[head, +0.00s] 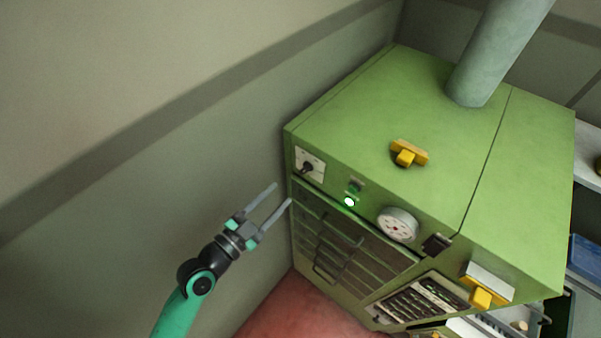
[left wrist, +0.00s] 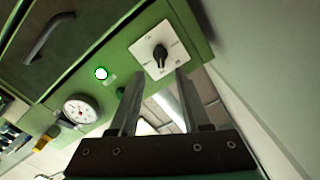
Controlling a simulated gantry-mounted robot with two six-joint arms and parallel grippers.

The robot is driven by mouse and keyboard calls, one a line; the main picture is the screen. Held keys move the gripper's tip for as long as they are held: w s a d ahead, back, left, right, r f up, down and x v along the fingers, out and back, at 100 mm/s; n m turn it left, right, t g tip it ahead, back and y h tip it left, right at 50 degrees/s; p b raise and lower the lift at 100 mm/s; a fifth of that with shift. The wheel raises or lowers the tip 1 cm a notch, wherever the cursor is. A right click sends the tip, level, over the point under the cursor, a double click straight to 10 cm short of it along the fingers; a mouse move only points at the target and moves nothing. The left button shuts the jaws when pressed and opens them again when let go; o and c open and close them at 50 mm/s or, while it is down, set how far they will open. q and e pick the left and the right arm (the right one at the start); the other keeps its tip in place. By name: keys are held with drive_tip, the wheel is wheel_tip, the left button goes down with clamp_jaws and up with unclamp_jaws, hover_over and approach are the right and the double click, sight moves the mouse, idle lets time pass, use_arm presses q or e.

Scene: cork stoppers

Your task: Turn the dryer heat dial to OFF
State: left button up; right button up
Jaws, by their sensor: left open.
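The heat dial is a black knob (head: 308,167) on a white square plate at the upper left of the green dryer's (head: 400,120) front. In the left wrist view the dial (left wrist: 160,54) shows just beyond the fingertips; its plate markings are too small to read. My left gripper (head: 284,193) is open and empty, left of and a little below the dial in the head view. In the left wrist view its two fingers (left wrist: 157,80) point toward the plate, apart from the knob as far as I can tell. My right gripper is not in view.
A lit green lamp (head: 349,202) and a round gauge (head: 398,224) sit right of the dial. Yellow handles (head: 408,154) stand on the dryer. A grey pipe (head: 495,50) rises from its top. The wall (head: 150,150) is close on the left.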

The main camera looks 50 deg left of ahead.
sight(302, 172)
use_arm(q)
drive_tip(key=w, duration=0.3)
drive_tip(key=w+p, duration=0.1)
drive_tip(key=w, duration=0.2)
drive_tip(key=w+a, duration=0.1)
drive_tip(key=w, duration=0.2)
drive_tip(key=shift+w+r+p, duration=0.1)
drive_tip(key=shift+w+p, duration=0.05)
drive_tip(key=shift+p, duration=0.15)
clamp_jaws()
